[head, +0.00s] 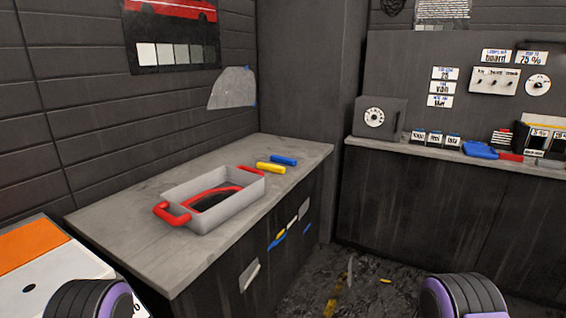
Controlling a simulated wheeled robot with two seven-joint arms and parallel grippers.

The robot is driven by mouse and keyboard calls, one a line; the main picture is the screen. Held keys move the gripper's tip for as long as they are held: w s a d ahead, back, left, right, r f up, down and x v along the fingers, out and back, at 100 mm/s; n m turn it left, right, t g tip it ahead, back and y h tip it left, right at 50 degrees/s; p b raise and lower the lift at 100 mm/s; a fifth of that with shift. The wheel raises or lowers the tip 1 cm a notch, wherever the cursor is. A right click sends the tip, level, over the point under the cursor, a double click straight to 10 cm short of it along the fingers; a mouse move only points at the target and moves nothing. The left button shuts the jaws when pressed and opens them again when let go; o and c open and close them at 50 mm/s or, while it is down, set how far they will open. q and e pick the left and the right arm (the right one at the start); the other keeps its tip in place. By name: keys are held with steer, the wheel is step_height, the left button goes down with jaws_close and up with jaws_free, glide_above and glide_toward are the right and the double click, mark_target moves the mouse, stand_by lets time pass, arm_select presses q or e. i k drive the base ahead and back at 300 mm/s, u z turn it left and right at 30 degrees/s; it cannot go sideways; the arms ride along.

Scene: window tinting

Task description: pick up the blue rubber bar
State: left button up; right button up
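The blue rubber bar (284,160) lies flat on the grey counter (140,240), near its far end. It is just behind a similar yellow bar (270,168), with its whole top in sight. Neither of my grippers is in view. Only rounded black and purple parts of my arms show at the bottom left and bottom right edges, well away from the bar.
A grey tray (228,212) with red handles and a dark and red item inside stands left of the bars. A right-hand counter (400,148) holds a dial box (378,117) and a blue item (480,150). Debris litters the floor (350,290) between counters.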

mark_target(279, 159)
steer(key=z, duration=0.6)
steer(key=i, duration=0.7)
steer(key=z, duration=0.9)
steer(key=i, duration=1.75)
steer(key=u, duration=0.6)
